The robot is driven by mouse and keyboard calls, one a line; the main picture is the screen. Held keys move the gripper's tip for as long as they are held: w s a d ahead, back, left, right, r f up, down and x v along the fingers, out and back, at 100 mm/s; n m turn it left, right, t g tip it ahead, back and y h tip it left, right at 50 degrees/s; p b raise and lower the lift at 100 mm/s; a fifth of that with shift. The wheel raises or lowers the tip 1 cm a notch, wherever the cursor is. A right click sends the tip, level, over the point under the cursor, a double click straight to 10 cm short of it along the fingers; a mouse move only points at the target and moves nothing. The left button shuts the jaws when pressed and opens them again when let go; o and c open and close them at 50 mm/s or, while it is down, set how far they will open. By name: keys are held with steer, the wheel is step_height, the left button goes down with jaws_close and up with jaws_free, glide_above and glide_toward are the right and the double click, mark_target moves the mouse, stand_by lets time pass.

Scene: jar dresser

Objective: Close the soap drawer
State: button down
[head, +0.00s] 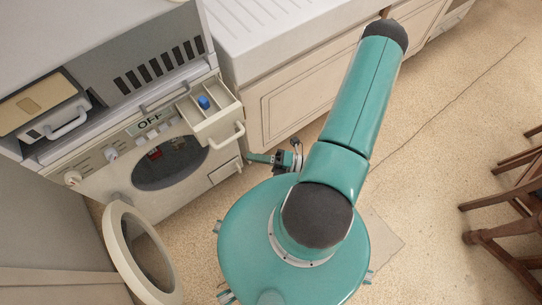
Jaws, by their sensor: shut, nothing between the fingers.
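The soap drawer (213,126) is pulled out from the upper right of the washing machine's front. It is a cream tray with dividers and a handle at its front right. A small blue piece (204,102) sits in one compartment. The washing machine (196,187) stands at the left. My arm extends from my teal body toward the top of the picture, to the right of the drawer and apart from it. I cannot make out my gripper.
The round washer door (112,233) hangs open at the lower left. A cabinet (305,108) with a white ribbed top (275,30) stands right of the machine. Wooden chairs (505,228) stand at the right edge. The floor (450,130) between the cabinet and chairs is open.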

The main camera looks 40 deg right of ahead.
steer(key=w, duration=0.1)
steer(key=w+a, duration=0.1)
steer(key=w, duration=0.1)
steer(key=w+r, duration=0.1)
steer(key=w, duration=0.1)
steer(key=shift+w+a, duration=0.15)
steer(key=shift+a, duration=0.05)
steer(key=w, duration=1.4)
steer(key=shift+w+r, duration=0.1)
steer(key=shift+w, duration=0.3)
